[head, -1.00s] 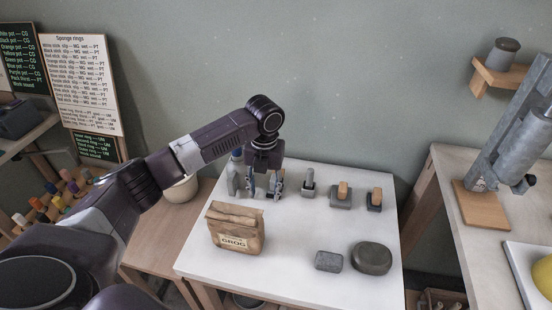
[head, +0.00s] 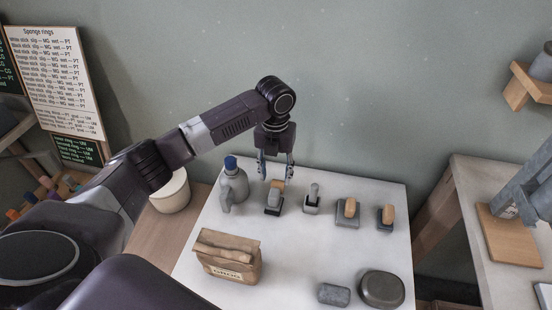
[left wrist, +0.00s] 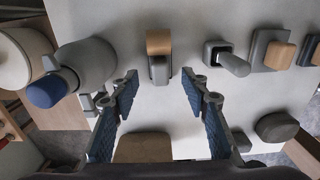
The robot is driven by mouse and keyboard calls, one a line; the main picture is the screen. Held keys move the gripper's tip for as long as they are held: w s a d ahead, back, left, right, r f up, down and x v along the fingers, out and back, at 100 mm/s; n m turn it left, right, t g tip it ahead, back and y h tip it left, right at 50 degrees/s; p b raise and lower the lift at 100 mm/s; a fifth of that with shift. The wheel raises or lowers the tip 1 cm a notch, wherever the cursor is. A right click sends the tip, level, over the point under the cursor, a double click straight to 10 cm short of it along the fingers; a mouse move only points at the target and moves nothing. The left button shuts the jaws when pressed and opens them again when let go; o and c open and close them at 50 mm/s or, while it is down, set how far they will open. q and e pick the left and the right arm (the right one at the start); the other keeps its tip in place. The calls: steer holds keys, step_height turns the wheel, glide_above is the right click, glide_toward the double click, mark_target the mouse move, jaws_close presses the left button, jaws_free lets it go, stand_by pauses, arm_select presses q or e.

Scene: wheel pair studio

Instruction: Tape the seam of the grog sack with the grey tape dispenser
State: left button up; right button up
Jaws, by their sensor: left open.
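The tan paper grog sack (head: 230,260) stands at the table's front left with its top folded over. Its top shows between my fingers at the bottom of the left wrist view (left wrist: 145,148). A small grey object with a tan part (head: 274,198), perhaps the tape dispenser, stands in the back row; it also shows in the left wrist view (left wrist: 159,65). My left gripper (head: 275,172) is open and empty above that object. Both fingers (left wrist: 160,85) show apart in the left wrist view, one on each side of it. My right gripper is not in view.
A grey bottle with a blue cap (head: 233,185) stands just left of the gripper. A grey holder (head: 312,200) and two tan-topped grey blocks (head: 347,212) (head: 386,217) stand to the right. A grey block (head: 334,294) and dark round stone (head: 382,289) lie in front. The white table's middle (head: 300,250) is clear.

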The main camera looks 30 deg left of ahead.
mark_target(275, 189)
arm_select(q)
steer(key=shift+w+a+f, duration=0.15)
steer(key=shift+w+f, duration=0.1)
steer(key=shift+f, duration=0.3)
steer(key=f, duration=0.5)
steer(key=shift+s+f+p, duration=0.25)
steer(key=shift+s+p, duration=0.05)
steer(key=shift+p, duration=0.1)
steer(key=shift+f, duration=0.4)
steer(key=c, duration=0.8)
jaws_close()
steer(key=shift+o, duration=0.4)
jaws_free()
jaws_close()
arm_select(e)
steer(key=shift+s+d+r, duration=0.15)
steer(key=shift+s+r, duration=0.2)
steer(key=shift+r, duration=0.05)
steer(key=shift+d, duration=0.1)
